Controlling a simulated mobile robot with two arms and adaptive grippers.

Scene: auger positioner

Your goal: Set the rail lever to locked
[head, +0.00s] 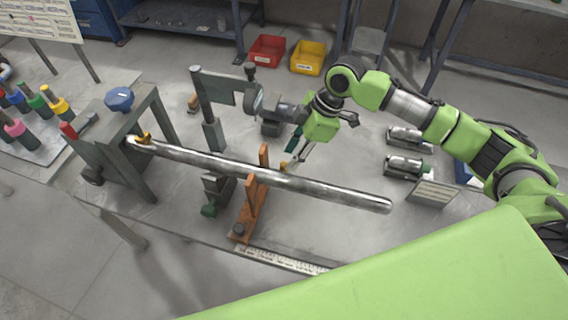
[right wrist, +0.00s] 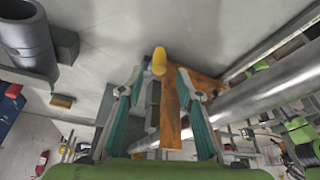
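A small lever with a yellow grip (right wrist: 159,60) and a dark stem shows in the right wrist view, beside the orange-brown support (right wrist: 174,105); it looks like the rail lever. In the head view its yellow tip (head: 284,165) is small, just behind the long metal bar. My right gripper (head: 292,155) is there, its fingers pointing down toward the lever. In the right wrist view the fingers (right wrist: 160,75) are apart, with the yellow grip in line with the gap between them. I cannot tell whether either finger touches it, nor which setting the lever is in. My left gripper is not in view.
The long metal bar (head: 340,191) lies across the orange support (head: 252,200), close to my right gripper. A grey upright clamp (head: 207,110) stands left of it. A stand with a blue knob (head: 120,99) is at the far left. Metal cylinders (head: 405,166) lie to the right.

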